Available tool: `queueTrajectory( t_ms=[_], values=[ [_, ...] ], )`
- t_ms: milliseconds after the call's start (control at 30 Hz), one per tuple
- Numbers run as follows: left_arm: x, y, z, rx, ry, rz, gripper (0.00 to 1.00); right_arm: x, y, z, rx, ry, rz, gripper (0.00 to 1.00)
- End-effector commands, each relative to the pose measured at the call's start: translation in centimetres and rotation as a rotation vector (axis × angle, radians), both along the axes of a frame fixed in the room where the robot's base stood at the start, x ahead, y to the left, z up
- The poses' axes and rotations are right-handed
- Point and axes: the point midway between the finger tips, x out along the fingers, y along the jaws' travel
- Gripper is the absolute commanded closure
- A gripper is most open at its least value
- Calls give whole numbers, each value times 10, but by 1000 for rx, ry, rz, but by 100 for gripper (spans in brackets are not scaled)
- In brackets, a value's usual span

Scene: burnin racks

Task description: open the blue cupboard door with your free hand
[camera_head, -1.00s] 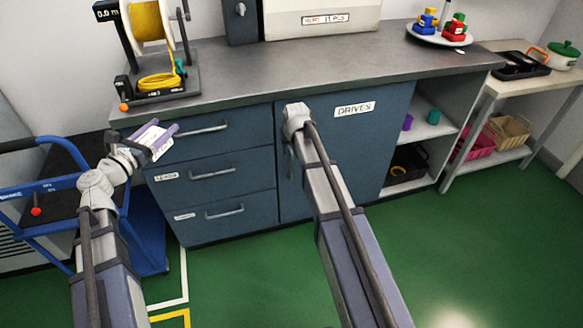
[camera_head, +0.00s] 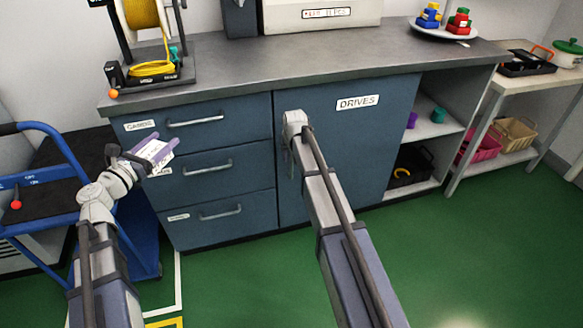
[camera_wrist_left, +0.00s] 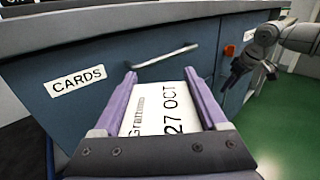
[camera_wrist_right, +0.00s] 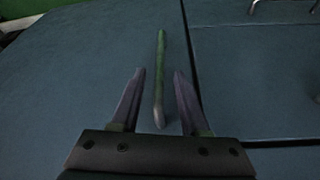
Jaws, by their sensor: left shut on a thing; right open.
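The blue cupboard door (camera_head: 352,150) carries a DRIVES label and stands closed beside the drawers. Its upright bar handle (camera_wrist_right: 160,80) shows in the right wrist view, with its end between my right gripper's fingers. My right gripper (camera_wrist_right: 158,85) is open; I cannot tell whether it touches the handle. In the head view my right wrist hides the handle and the gripper's tips.
Blue drawers (camera_head: 225,207) with bar handles stand left of the door, the top one labelled CARDS. A blue trolley (camera_head: 75,165) stands at the left. Open shelves (camera_head: 437,129) lie right of the door. The green floor (camera_head: 460,250) in front is clear.

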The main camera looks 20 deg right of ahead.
Motion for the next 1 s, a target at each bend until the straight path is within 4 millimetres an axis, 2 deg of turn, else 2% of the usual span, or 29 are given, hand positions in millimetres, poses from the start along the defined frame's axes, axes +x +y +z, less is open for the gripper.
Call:
queueTrajectory(
  t_ms=[33, 133, 500, 900, 1000],
  values=[
    [0, 0, -13, 0, 0, 0, 79, 4, -1, -13, 0, 0, 0, 55],
    [0, 0, -21, 0, 0, 0, 79, 8, -1, -21, 0, 0, 0, 55],
    [0, 0, -23, 0, 0, 0, 79, 10, -2, -23, 0, 0, 0, 55],
    [0, 0, -23, 0, 0, 0, 79, 10, -2, -24, 0, 0, 0, 99],
    [0, 0, -23, 0, 0, 0, 79, 10, -2, -24, 0, 0, 0, 100]
  ],
)
